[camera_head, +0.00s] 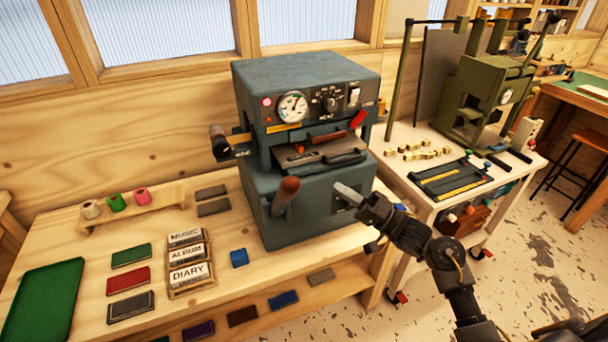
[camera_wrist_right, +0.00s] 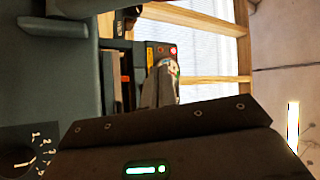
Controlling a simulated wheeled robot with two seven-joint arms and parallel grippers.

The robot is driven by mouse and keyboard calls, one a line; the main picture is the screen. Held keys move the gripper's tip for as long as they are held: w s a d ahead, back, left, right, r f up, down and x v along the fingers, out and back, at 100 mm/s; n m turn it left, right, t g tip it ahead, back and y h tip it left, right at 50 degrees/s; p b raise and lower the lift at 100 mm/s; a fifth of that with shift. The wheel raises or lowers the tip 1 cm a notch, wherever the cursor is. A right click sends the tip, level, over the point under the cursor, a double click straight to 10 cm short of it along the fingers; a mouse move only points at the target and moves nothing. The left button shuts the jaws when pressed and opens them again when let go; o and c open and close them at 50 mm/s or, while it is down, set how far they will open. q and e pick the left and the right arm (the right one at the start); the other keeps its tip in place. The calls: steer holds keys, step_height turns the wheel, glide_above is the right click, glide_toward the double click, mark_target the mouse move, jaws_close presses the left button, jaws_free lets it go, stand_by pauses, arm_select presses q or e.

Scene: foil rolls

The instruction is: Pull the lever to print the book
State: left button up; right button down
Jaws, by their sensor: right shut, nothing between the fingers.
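The grey-blue press machine (camera_head: 330,100) stands on the wooden bench. A lever with a brown handle (camera_head: 285,195) slants up from its lower front. A flat tray with a dark handle (camera_head: 325,150) sits in its slot; I cannot tell whether a book is in it. My right gripper (camera_head: 345,192) is shut and empty, close to the machine's lower front, right of the lever and apart from it. My left gripper is out of view.
Book covers in green (camera_head: 131,254), red (camera_head: 128,280) and other colours lie on the bench. Title plates (camera_head: 190,275) sit in a holder, near a blue roll (camera_head: 239,258). A white cart (camera_head: 405,175) with a green press (camera_head: 485,95) stands to the right.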

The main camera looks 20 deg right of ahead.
steer(key=s+a+r+n+g+y, duration=0.1)
steer(key=s+r+n+g+y, duration=0.1)
steer(key=r, duration=0.4)
steer(key=shift+s+a+r+y, duration=0.2)
steer(key=shift+s+y, duration=0.4)
steer(key=shift+s, duration=0.05)
step_height(320, 180, up, 2)
steer(key=p, duration=0.6)
glide_above(282, 199)
steer(key=d, duration=0.5)
steer(key=shift+s+a, duration=0.15)
steer(key=shift+s, duration=0.25)
